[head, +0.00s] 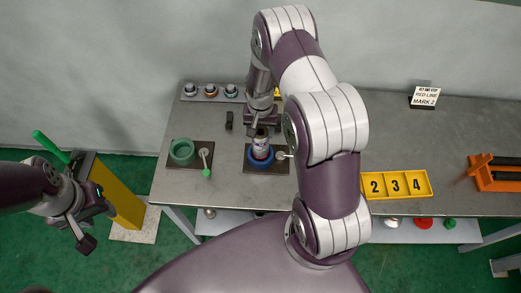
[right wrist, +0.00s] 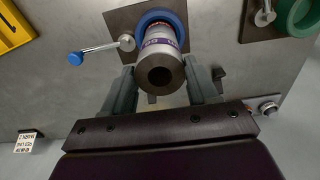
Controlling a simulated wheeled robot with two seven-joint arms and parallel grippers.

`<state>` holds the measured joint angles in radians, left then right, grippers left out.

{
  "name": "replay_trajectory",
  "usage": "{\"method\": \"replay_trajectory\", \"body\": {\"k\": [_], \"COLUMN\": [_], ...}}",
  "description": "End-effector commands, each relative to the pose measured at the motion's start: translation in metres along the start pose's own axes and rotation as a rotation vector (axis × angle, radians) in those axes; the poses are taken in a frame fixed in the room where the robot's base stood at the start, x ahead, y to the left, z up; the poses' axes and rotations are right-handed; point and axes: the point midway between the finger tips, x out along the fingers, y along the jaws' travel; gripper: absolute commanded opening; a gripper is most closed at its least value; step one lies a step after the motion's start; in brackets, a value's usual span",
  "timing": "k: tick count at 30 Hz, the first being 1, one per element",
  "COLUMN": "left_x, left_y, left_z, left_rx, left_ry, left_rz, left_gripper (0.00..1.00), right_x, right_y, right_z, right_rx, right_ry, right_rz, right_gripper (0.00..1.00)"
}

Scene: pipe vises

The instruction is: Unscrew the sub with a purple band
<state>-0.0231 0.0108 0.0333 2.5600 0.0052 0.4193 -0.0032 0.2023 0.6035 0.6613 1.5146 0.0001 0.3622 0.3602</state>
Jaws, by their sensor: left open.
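The sub with a purple band (right wrist: 162,57) stands in the blue vise (right wrist: 181,22); a red mark shows beyond the band. In the head view the sub (head: 261,138) rises from the blue vise (head: 262,160), below my right gripper (head: 261,124). In the right wrist view my right gripper (right wrist: 162,85) has one finger on each side of the sub, with what looks like a narrow gap; contact is hard to tell. The sub's open end faces the camera. My left gripper (head: 98,226) is open and empty, off the table's left side.
A green vise (head: 182,151) with a green-tipped handle sits left of the blue one. Several small fittings (head: 210,91) stand on a back rail. A yellow numbered tray (head: 397,185) and orange rack (head: 496,178) lie right. A yellow post (head: 118,195) stands near my left gripper.

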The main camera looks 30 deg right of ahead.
Motion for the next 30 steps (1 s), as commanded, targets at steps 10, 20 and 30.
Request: {"method": "replay_trajectory", "body": {"k": [10, 20, 30], "left_x": [-0.0009, -0.0014, -0.0016], "left_y": [0.0, 0.0, 0.0], "left_z": [-0.0001, -0.0001, -0.0002], "left_rx": [0.0, 0.0, 0.0], "left_ry": [0.0, 0.0, 0.0], "left_rz": [0.0, 0.0, 0.0], "left_gripper": [0.43, 0.43, 0.43], "right_x": [-0.0006, -0.0008, -0.001], "right_y": [0.0, -0.0001, -0.0001], "right_z": [0.0001, 0.0001, 0.0001], "right_rx": [-0.58, -1.246, -1.377], "right_ry": [0.0, 0.0, 0.0], "right_rz": [0.0, 0.0, 0.0], "right_gripper": [0.22, 0.22, 0.22]}}
